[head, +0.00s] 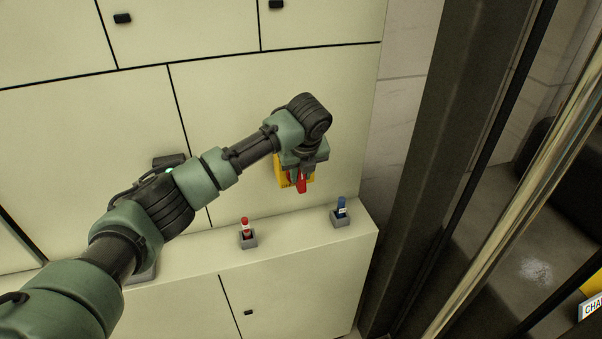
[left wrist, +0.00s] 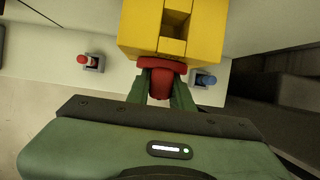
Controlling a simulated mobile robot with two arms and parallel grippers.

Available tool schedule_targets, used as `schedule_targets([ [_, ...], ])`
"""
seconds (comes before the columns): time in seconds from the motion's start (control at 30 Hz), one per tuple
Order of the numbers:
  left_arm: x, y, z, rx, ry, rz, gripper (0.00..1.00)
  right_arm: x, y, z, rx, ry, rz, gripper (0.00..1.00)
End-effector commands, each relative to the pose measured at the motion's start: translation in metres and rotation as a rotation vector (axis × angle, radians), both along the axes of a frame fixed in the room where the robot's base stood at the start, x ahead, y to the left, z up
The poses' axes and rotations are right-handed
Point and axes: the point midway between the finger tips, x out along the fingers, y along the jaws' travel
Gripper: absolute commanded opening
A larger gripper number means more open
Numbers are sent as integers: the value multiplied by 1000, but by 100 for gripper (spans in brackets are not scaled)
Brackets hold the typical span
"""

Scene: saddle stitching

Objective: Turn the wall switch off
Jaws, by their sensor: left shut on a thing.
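The wall switch is a yellow box (head: 281,172) on the pale panelled wall, with a red lever (head: 301,184) at its front. My left gripper (head: 303,168) is right at the switch and partly hides it. In the left wrist view the yellow box (left wrist: 192,38) fills the top middle. The red lever (left wrist: 161,80) sits between the green fingers of my left gripper (left wrist: 160,92), which is shut on it. The lever points down from the box in the head view. My right gripper is not in view.
A ledge (head: 290,232) runs below the switch. On it a red-topped item (head: 245,225) and a blue-topped item (head: 341,207) stand in small grey holders. A dark post (head: 440,130) and a metal rail (head: 520,180) stand at the right.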

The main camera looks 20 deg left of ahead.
Motion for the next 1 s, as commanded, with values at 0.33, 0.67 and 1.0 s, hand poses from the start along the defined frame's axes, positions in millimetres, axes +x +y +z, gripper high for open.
schedule_targets([
  [0.33,-4,6,-3,-206,-140,2,0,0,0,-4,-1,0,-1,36],
  [0.67,-7,12,-9,-465,-318,2,0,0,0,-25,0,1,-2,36],
  [1.0,-9,16,-18,-732,-499,2,0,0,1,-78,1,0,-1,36],
])
